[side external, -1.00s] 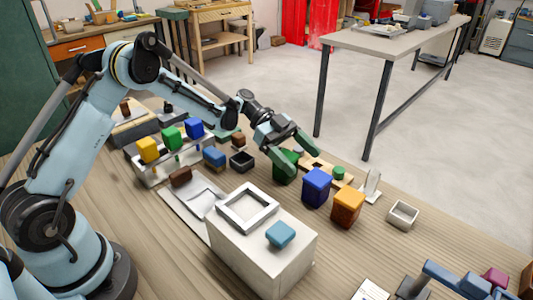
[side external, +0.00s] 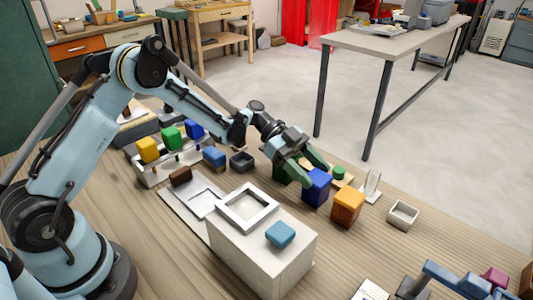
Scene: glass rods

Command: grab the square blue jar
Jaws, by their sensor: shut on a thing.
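The square blue jar (side external: 316,190) stands upright on the wooden table, right of centre in the side external view. My gripper (side external: 317,174) is at its upper part, with one green finger on its left side and the other behind it. The gripper is shut on the jar. The far finger is partly hidden. The jar looks to be resting on the table.
An orange jar (side external: 347,208) stands close on the right. A dark green jar (side external: 283,172) is just left, partly hidden by my gripper. A white block (side external: 262,258) with a blue piece (side external: 280,234) stands in front. A small open box (side external: 403,215) is further right.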

